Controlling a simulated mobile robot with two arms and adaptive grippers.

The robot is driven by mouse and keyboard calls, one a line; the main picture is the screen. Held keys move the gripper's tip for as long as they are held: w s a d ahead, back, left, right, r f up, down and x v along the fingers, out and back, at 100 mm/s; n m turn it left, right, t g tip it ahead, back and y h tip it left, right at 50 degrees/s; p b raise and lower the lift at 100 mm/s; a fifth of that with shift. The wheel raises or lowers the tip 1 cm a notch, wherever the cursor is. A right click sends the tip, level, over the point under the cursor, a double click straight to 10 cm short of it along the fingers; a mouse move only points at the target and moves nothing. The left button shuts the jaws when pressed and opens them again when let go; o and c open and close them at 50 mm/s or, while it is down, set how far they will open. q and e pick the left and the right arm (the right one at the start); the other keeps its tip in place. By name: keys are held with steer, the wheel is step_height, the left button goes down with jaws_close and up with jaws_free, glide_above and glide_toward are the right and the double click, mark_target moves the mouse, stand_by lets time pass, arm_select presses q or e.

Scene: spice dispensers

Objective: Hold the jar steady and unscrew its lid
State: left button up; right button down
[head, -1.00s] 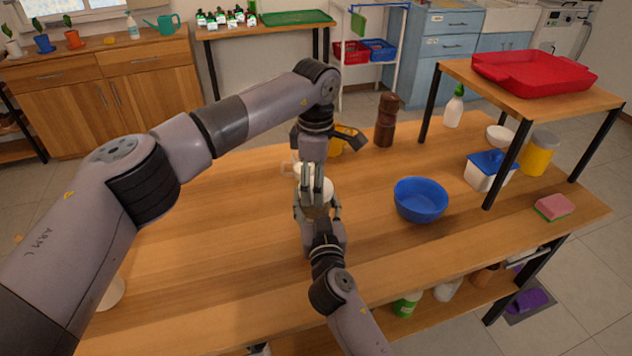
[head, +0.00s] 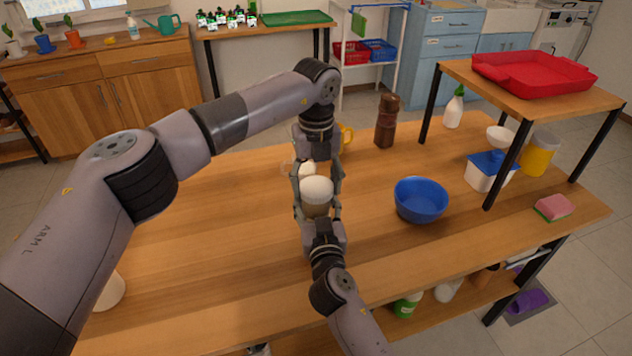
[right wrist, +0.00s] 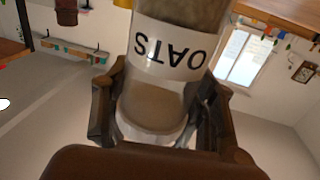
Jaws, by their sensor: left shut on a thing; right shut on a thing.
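The jar (head: 317,207) stands upright near the table's middle, with a pale rounded white lid (head: 317,187) at its top. My right gripper (head: 318,212) is shut around the jar's body from the near side. My left gripper (head: 318,184) reaches down from above and behind, shut on the lid, one finger on each side. Whether the lid has come loose cannot be told. In the right wrist view the jar (right wrist: 172,45) appears upside down with an OATS label, between dark fingers; its far details are partly hidden.
A blue bowl (head: 421,200) stands to the right. A brown grinder (head: 387,120) and a yellow mug (head: 347,135), partly hidden, are behind. A white-and-blue tub (head: 484,172) stands by the raised shelf (head: 450,78). The table's left side is mostly clear.

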mark_target(316, 185)
arm_select(q)
steer(key=n, duration=1.4)
steer(key=shift+r, duration=0.25)
steer(key=shift+r, duration=0.9)
steer(key=shift+r, duration=0.1)
steer(key=shift+r, duration=1.9)
arm_select(e)
steer(key=c, duration=0.6)
jaws_free()
